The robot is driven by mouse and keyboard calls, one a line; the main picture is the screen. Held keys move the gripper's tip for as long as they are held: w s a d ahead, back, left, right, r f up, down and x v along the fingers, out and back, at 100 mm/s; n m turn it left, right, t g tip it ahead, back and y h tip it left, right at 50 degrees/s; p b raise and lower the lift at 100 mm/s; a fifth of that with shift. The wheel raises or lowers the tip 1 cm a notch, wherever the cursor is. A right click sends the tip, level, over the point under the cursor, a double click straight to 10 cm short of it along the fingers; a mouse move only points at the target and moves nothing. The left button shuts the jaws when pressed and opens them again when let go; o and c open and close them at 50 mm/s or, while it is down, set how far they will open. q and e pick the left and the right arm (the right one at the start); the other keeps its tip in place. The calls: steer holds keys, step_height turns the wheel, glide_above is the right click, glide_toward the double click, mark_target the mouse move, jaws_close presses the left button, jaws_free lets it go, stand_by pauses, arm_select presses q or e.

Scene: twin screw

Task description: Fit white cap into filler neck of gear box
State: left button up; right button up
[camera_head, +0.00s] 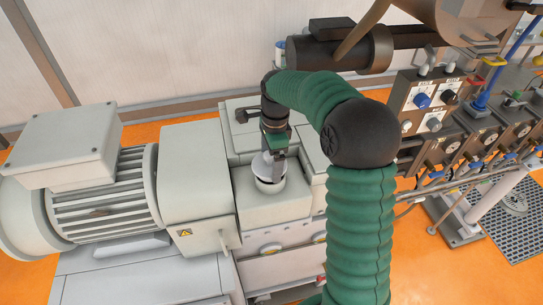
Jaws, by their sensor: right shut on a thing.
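The white cap (261,168) shows in the head view just below my right gripper (278,155). My right gripper is shut on the cap and points down. The round white filler neck (270,186) stands on top of the pale grey gear box (289,206). The cap is over the neck's opening and looks slightly tilted. I cannot tell whether the cap touches the neck or how deep it sits. The fingers hide part of the cap and the neck's far rim. My left gripper is not in view.
A large grey motor (100,195) with cooling fins stands left of the gear box. A panel with knobs and valves (434,105) and pipes stands at the right. My green right arm covers the area right of the gear box. The orange floor (145,132) shows around the machine.

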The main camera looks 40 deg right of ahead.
steer(key=shift+f, duration=0.3)
steer(key=o, duration=1.3)
steer(key=shift+o, duration=0.2)
steer(key=shift+d, duration=0.3)
